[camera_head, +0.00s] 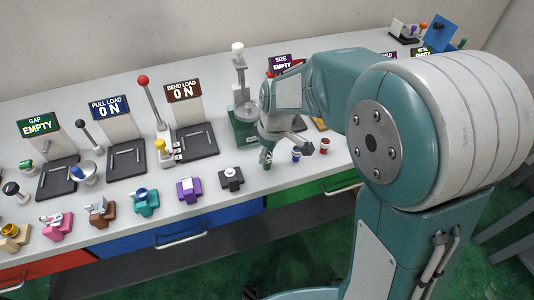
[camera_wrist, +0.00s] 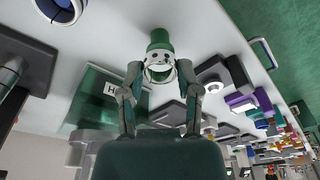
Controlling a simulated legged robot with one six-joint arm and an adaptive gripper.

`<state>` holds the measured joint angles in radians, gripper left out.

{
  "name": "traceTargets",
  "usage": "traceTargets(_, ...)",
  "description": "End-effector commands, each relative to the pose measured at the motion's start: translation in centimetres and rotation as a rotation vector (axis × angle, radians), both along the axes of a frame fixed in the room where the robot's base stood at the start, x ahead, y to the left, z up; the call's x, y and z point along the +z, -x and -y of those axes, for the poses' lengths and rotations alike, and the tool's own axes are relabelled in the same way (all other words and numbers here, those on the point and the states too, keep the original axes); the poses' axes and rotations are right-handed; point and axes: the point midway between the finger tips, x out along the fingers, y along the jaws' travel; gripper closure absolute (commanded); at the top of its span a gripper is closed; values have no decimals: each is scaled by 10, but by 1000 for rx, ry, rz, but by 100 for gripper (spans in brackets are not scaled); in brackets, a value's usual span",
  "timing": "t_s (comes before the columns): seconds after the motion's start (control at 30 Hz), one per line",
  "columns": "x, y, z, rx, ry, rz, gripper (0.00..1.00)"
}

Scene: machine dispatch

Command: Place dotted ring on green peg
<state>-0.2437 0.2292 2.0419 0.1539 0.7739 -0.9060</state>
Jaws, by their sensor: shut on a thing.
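In the wrist view, the dotted ring (camera_wrist: 160,72), white with dark dots, sits between the fingertips of my gripper (camera_wrist: 160,76), which is shut on it. The ring's opening faces the camera. A green cylinder, seemingly the green peg (camera_wrist: 160,40), shows directly beyond the ring and overlaps it in the picture. I cannot tell whether the ring is around the peg or only in front of it. In the head view, a small green piece (camera_head: 265,158) shows just below my gripper, and the ring cannot be made out there.
In the head view, a blue piece (camera_head: 296,154) and a red piece (camera_head: 325,144) stand close on the right. A dark block (camera_head: 231,179) and a purple block (camera_head: 189,189) line the front edge on the left. A green machine (camera_head: 243,125) stands behind my gripper.

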Motion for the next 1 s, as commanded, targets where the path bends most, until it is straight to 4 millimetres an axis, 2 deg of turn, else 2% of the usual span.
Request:
traceTargets(0.1,-7,0,0,1,0,1,96)
traceTargets(0.37,-8,0,0,1,0,1,96)
traceTargets(0.4,-9,0,0,1,0,1,52)
traceTargets(0.47,-9,0,0,1,0,1,26)
traceTargets(0.5,-8,0,0,1,0,1,22)
traceTargets(0.87,-8,0,0,1,0,1,22)
traceTargets(1.0,4,0,1,1,-2,5,22)
